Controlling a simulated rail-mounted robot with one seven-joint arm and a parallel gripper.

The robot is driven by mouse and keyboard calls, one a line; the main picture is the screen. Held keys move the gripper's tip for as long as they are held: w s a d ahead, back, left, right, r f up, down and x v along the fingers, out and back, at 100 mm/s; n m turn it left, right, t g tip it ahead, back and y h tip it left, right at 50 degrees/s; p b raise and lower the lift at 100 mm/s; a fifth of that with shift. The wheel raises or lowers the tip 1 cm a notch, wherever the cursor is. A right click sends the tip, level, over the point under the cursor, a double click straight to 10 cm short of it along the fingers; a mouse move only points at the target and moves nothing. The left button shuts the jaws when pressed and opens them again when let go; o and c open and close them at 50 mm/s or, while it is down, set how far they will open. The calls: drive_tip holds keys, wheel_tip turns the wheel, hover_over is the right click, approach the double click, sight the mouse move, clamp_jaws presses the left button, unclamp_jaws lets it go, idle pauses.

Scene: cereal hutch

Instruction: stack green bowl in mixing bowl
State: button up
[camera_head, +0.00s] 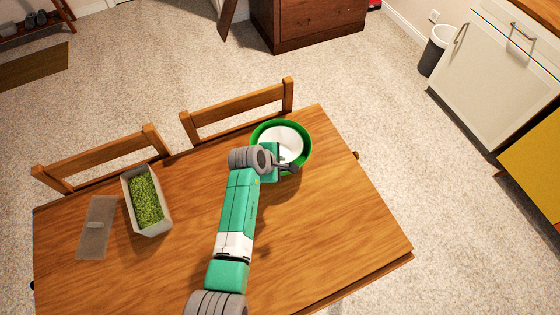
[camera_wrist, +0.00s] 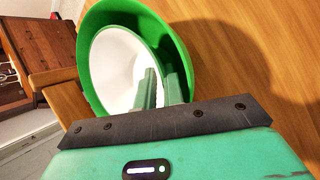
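Two nested bowls show near the far right edge of the table. The outer one, a larger plain green bowl that I take as the mixing bowl (camera_head: 306,150), surrounds a smaller bowl with a white inside and a thin green rim, which I take as the green bowl (camera_head: 283,136). In the wrist view the inner bowl (camera_wrist: 115,65) sits off-centre and looks tilted within the outer bowl (camera_wrist: 100,22). My gripper (camera_head: 292,167) reaches into the bowls. Its fingers (camera_wrist: 160,90) are close together, one each side of the inner bowl's rim. The fingertips and bowl bottoms are hidden.
A planter of green plants (camera_head: 146,200) and a flat grey panel (camera_head: 96,228) lie on the left of the wooden table (camera_head: 340,220). Two chairs (camera_head: 240,108) stand along the far edge. The table's right side is clear.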

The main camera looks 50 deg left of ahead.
drive_tip(key=shift+r, duration=0.25)
drive_tip(key=p+v, duration=0.4)
drive_tip(key=v, duration=0.8)
drive_tip(key=shift+r, duration=0.45)
drive_tip(key=w+d+r+m+t+y, duration=0.1)
drive_tip(key=w+d+r+m+t, duration=0.3)
drive_tip(key=r, duration=0.7)
drive_tip(key=w+d+r+m+t+y, duration=0.1)
drive_tip(key=w+d+r+m, duration=0.35)
drive_tip(key=r, duration=0.55)
drive_tip(key=w+d+r+m+t+y, duration=0.1)
drive_tip(key=w+d+r+m+t, duration=0.3)
drive_tip(key=r, duration=0.7)
drive_tip(key=s+d+r+m+t+h, duration=0.1)
drive_tip(key=s+d+r+m+t, duration=0.3)
drive_tip(key=s+d+r+m, duration=0.3)
drive_tip(key=s+d+r+m+t+h, duration=0.2)
drive_tip(key=s+d+r+m+t, duration=0.3)
drive_tip(key=d+r, duration=0.9)
wheel_tip(320, 180, up, 7)
drive_tip(key=s+m, duration=0.2)
drive_tip(key=shift+s+h, duration=0.25)
drive_tip(key=shift+h, duration=0.05)
drive_tip(key=shift+f, duration=0.1)
